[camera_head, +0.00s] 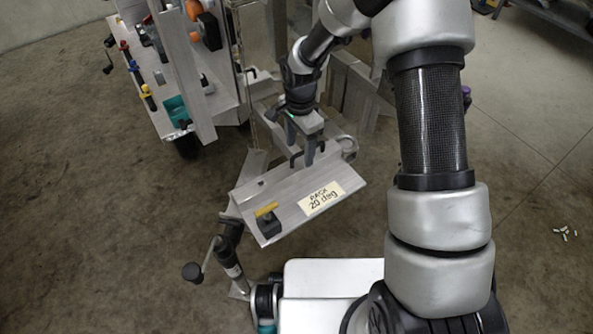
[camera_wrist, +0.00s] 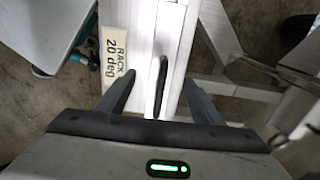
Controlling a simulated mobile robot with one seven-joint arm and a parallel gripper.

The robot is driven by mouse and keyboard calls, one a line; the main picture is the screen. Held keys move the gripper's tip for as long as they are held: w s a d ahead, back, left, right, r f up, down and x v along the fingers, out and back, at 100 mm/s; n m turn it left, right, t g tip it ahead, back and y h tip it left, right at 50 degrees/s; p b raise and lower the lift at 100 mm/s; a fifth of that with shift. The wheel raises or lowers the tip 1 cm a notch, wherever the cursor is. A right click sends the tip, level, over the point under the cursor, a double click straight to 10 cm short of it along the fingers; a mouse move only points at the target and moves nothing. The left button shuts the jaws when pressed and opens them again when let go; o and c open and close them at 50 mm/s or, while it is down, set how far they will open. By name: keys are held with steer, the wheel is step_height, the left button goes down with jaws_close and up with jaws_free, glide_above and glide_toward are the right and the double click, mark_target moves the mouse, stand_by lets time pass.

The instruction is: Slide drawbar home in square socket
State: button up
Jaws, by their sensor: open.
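A pale aluminium bar, likely the drawbar (camera_wrist: 173,35), runs up the middle of the wrist view along the tilted rack. A black loop handle (camera_wrist: 158,88) stands on it; the handle also shows in the head view (camera_head: 296,158). My gripper (camera_head: 301,147) is open above the rack; in the wrist view its two dark fingers lie on either side of the handle. I cannot tell whether they touch it. The rack plate (camera_head: 285,203) carries a label reading "RACK 20 deg" (camera_head: 321,198). I cannot make out the square socket.
A yellow-handled black clamp (camera_head: 267,220) sits at the rack's lower left. A crank (camera_head: 193,272) juts out left below it. A trailer with a tool-laden deck (camera_head: 160,70) and teal bin (camera_head: 178,111) stands upper left. Scraps (camera_head: 566,233) lie on open floor right.

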mark_target(296, 164)
step_height(296, 164, down, 3)
steer(key=shift+f, duration=0.1)
steer(key=f, duration=0.1)
steer(key=f+b, duration=0.1)
steer(key=f, duration=0.1)
steer(key=a+f+b, duration=0.1)
steer(key=f, duration=0.1)
steer(key=shift+f, duration=0.1)
jaws_close()
stand_by(0.4)
